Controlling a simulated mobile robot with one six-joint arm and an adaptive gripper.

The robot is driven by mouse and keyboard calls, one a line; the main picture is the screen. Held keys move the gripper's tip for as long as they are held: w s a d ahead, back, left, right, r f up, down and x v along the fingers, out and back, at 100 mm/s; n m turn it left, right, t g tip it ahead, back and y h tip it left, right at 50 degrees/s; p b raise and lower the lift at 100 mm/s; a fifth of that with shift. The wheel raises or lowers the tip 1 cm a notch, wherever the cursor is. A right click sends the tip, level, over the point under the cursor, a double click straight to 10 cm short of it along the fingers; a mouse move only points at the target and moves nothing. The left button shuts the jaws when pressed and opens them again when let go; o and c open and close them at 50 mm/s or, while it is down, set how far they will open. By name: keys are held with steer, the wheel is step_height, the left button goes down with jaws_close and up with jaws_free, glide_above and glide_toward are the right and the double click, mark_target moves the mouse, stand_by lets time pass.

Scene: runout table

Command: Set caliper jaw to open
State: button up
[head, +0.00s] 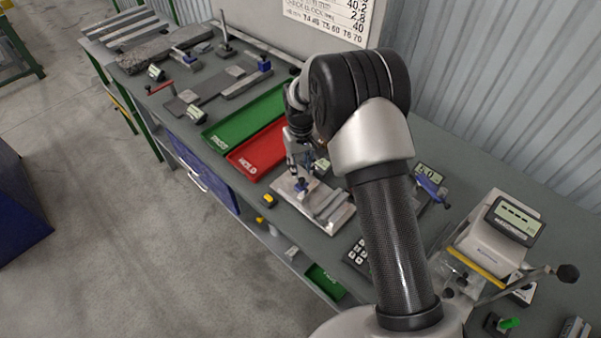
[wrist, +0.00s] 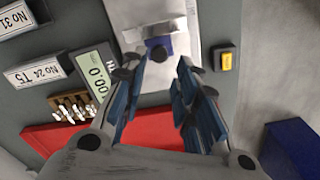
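In the wrist view the blue block (wrist: 180,43) carries a grey piece on the pale metal plate (wrist: 148,12). A digital readout (wrist: 97,72) showing what looks like 00.0 lies beside it. My gripper (wrist: 160,80) is open and empty, its blue-padded fingers spread just short of the block. In the head view my gripper (head: 297,162) is above the fixture's end, partly hidden by my arm. Whether the fingers touch the block is unclear.
A yellow button box (wrist: 227,62) stands beside the fixture. Red (head: 258,150) and green (head: 240,117) trays lie behind it. Number labels (wrist: 33,70) lie left in the wrist view.

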mark_target(300, 179)
step_height(300, 179, up, 8)
steer(key=shift+f, duration=0.2)
stand_by(0.5)
